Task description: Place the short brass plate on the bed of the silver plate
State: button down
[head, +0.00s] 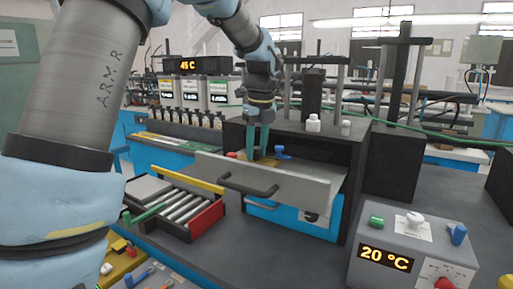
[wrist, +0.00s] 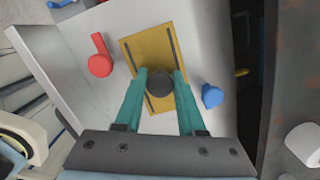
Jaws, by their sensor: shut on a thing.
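The short brass plate (wrist: 135,50) is a yellow rectangle with two dark slots and a round black knob (wrist: 159,83). My gripper (wrist: 160,80) has its teal fingers shut on the knob from both sides. The plate lies over the pale bed of the silver plate (wrist: 95,25); I cannot tell whether it rests flat or hovers slightly. In the head view my gripper (head: 259,148) points down behind the silver plate's upright front (head: 310,192), which has a dark handle (head: 250,187) and hides most of the brass plate.
On the bed, a red clamp (wrist: 100,62) stands left of the brass plate and a blue clamp (wrist: 212,96) right. The dark open housing (head: 350,150) is behind. A roller tray (head: 185,208) stands left, and a grey control box (head: 415,245) reading 20 °C stands front right.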

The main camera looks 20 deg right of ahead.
aim_at(260, 149)
jog(key=shift+f, duration=0.2)
jog(key=shift+f, duration=0.15)
jog(key=c, duration=0.5)
grip_release()
notch_tip(260, 149, up, 12)
jog(key=s+b, duration=0.1)
jog(key=b, duration=0.1)
jog(key=shift+s+d, duration=0.2)
